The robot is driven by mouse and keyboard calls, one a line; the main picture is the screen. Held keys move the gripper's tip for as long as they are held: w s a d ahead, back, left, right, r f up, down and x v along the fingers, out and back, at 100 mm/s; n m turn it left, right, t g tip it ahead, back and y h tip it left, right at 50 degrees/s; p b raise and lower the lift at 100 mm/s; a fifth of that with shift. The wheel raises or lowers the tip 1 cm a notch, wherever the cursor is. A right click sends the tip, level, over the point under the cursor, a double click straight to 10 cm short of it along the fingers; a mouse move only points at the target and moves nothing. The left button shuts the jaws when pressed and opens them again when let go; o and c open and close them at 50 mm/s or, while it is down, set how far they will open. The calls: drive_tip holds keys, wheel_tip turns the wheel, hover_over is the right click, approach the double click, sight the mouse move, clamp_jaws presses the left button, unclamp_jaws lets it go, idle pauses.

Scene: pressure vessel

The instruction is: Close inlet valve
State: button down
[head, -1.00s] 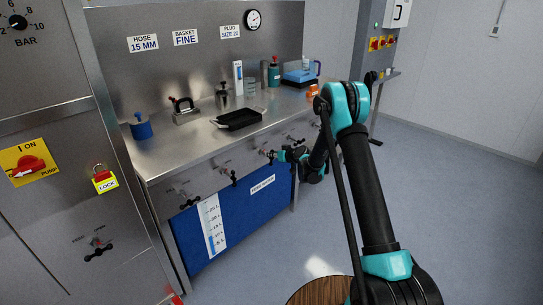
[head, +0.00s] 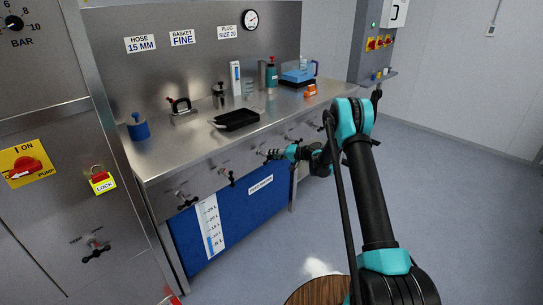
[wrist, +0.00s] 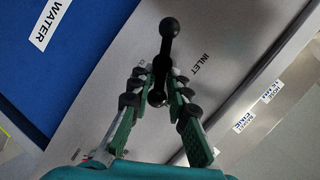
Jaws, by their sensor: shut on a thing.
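The inlet valve handle (wrist: 167,50) is a black bar with a round knob at each end, in the wrist view beside the printed INLET label (wrist: 192,67) on the steel panel. My gripper (wrist: 157,80) is shut on the handle, its green-backed fingers on either side of the bar close to the lower knob. The upper knob sticks out beyond the fingertips. The valve stem is hidden. In the head view my gripper (head: 273,154) is at the front panel under the worktop, and the handle is too small to make out clearly there.
Other black valve handles (head: 226,175) stick out of the same panel to the left. Below is a blue tank front (head: 245,215) with a level scale (head: 210,225). A black tray (head: 237,120) and bottles stand on the worktop (head: 190,145). The floor at right is clear.

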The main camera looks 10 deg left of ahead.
drive_tip(key=m+y, duration=0.1)
drive_tip(key=f+m+g+y, duration=0.1)
drive_tip(key=m, duration=0.1)
drive_tip(key=shift+w+d+f+m, duration=0.1)
drive_tip(key=shift+d+m, duration=0.1)
drive_tip(key=shift+m, duration=0.1)
idle(0.5)
drive_tip(key=c, duration=1.6)
unclamp_jaws()
drive_tip(key=v, duration=1.2)
drive_tip(key=shift+w+f, duration=0.1)
